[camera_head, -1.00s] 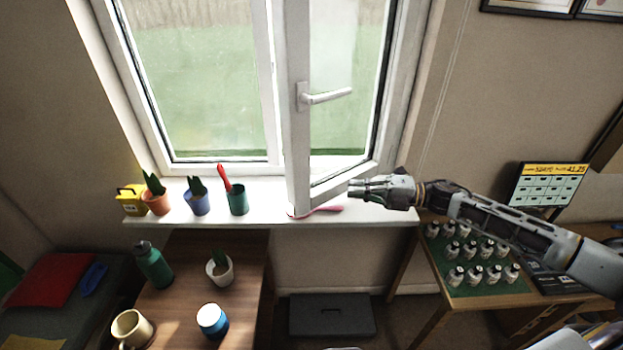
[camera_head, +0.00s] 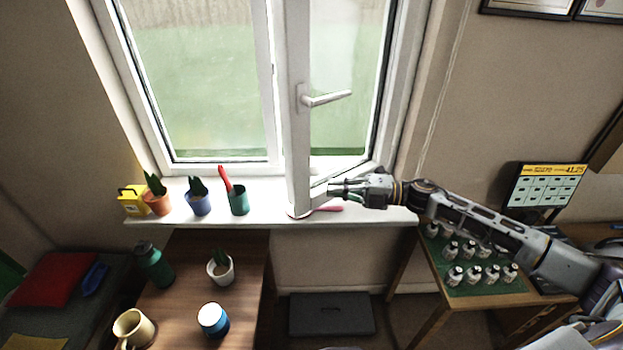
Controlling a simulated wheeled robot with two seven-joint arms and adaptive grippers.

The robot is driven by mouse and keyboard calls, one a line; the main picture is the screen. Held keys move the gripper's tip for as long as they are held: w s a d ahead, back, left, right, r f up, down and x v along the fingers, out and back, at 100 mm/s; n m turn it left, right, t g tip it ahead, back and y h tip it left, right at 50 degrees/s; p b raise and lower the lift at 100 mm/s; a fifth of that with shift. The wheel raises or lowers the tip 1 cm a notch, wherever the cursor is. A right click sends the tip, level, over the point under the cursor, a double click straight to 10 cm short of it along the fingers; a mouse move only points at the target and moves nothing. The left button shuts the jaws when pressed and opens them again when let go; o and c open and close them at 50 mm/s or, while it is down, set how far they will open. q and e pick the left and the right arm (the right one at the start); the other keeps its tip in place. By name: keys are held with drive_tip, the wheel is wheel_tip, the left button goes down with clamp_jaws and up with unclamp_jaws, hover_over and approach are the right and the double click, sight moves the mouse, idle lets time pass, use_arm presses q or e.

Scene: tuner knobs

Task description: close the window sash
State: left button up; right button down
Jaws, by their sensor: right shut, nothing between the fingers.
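The white window sash (camera_head: 299,150) stands ajar, swung inward over the sill, with its free edge towards the middle of the window. Its white handle (camera_head: 327,99) sticks out to the right. My right gripper (camera_head: 333,190) is shut and empty, just right of the sash's lower free corner and a little above the sill. I cannot tell whether its tips touch the sash. A pink-red thing (camera_head: 328,209) lies on the sill under the sash corner and the gripper; part of it is hidden. My left gripper is not in view.
On the white sill (camera_head: 270,215), a yellow box (camera_head: 133,200), two potted plants and a green cup (camera_head: 238,201) stand left of the sash. A wooden table (camera_head: 190,270) with a bottle, mugs and a pot is below. Small bottles (camera_head: 470,272) stand on a desk at right.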

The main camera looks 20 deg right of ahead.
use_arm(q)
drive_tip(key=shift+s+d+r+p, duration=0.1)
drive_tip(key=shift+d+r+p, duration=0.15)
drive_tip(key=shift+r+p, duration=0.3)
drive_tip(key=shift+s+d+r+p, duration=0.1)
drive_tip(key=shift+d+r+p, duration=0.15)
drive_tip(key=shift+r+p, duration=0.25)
use_arm(e)
drive_tip(key=w+a, duration=0.5)
drive_tip(key=shift+w+a, duration=0.15)
drive_tip(key=shift+w, duration=0.15)
drive_tip(key=shift+w+a, duration=0.1)
drive_tip(key=shift+w, duration=0.05)
